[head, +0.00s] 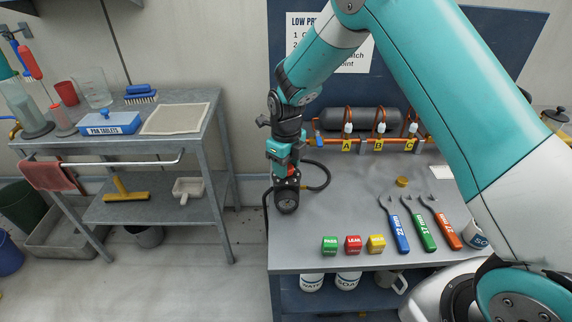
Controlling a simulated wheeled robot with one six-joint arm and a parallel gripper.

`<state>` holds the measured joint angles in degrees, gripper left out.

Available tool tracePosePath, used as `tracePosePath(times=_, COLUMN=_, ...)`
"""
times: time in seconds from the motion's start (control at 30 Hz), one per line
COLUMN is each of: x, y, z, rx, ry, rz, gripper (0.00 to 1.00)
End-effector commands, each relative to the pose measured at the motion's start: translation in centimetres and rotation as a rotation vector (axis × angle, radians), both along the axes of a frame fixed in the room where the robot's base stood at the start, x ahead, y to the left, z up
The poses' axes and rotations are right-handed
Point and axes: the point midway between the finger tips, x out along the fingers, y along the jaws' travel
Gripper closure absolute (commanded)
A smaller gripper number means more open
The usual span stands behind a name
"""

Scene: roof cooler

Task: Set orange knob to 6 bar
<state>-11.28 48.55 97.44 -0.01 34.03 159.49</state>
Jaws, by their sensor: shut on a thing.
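My gripper (284,172) reaches down over the left end of the grey workbench. It is shut on a small orange-red piece that looks like the orange knob (293,171); only a bit of it shows, as the jaws hide the rest. Just below is a round dark gauge (287,203) with a black rim, facing the front. Its needle and numbers are too small to read. A black hose (323,173) loops from this spot to the right, and another dark line drops at the left bench edge.
Green, red and yellow blocks (353,245) stand at the bench's front. Blue, green and orange wrenches (418,222) lie right of them. A dark cylinder with copper pipes and tags A, B, C (380,143) is at the back. A side table (190,143) stands left.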

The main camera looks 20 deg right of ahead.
Motion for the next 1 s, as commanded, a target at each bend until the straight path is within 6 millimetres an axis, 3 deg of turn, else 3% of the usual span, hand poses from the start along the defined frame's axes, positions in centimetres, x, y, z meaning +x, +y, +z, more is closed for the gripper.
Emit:
tracePosePath(times=0.73, x=0.22, y=-0.04, z=0.22, rx=0.001, ry=-0.008, rz=-0.091, gripper=0.82)
tracePosePath(times=0.77, x=0.22, y=-0.04, z=0.22, rx=0.001, ry=-0.008, rz=-0.091, gripper=0.54)
tracePosePath(times=0.83, x=0.2, y=-0.03, z=0.2, rx=0.001, ry=-0.007, rz=-0.091, gripper=0.38)
tracePosePath(times=0.87, x=0.18, y=-0.03, z=0.18, rx=0.0, ry=-0.006, rz=-0.09, gripper=0.33)
tracePosePath(times=1.0, x=0.11, y=0.0, z=0.11, rx=0.0, ry=-0.004, rz=-0.089, gripper=0.33)
